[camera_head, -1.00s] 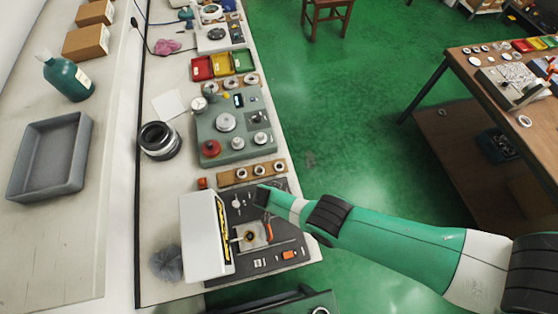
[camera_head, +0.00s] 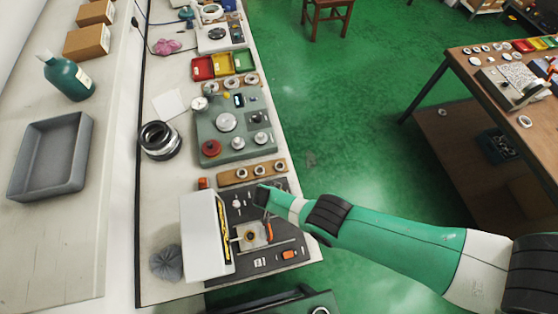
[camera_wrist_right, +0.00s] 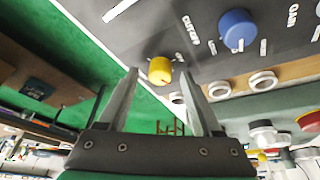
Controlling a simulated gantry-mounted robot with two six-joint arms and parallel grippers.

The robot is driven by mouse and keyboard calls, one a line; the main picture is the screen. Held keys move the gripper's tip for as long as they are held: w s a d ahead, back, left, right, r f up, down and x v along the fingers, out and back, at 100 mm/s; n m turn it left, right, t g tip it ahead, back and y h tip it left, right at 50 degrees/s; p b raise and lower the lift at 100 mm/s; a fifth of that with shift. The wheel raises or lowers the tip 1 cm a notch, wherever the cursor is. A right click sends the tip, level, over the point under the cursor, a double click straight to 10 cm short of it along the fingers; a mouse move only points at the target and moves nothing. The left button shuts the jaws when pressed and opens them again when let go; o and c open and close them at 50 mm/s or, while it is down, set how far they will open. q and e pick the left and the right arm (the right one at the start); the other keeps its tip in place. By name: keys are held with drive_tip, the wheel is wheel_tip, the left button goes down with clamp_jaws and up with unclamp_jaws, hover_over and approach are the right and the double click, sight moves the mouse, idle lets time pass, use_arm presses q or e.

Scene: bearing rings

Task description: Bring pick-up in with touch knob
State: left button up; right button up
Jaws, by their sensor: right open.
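A yellow knob (camera_wrist_right: 160,70) sticks out of a dark panel (camera_wrist_right: 215,25) in the right wrist view. My right gripper (camera_wrist_right: 159,76) is open, with the knob showing between its two fingertips; I cannot tell whether they touch it. A blue knob (camera_wrist_right: 237,30) is on the same panel, to the right. In the head view my right gripper (camera_head: 262,197) is over the dark panel (camera_head: 243,211) beside a white housing (camera_head: 203,237). I cannot pick out the pick-up for certain. My left gripper is not in view.
A wooden strip with rings (camera_head: 252,172) lies just behind the panel. A grey-green fixture (camera_head: 233,122) with a red knob stands further back. Black rings (camera_head: 159,140) are stacked at left. Open floor (camera_head: 340,120) lies right of the bench.

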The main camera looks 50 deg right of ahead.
drive_tip(key=p+v, duration=1)
drive_tip(key=v, duration=0.1)
drive_tip(key=shift+r, duration=0.2)
drive_tip(key=shift+a, duration=0.1)
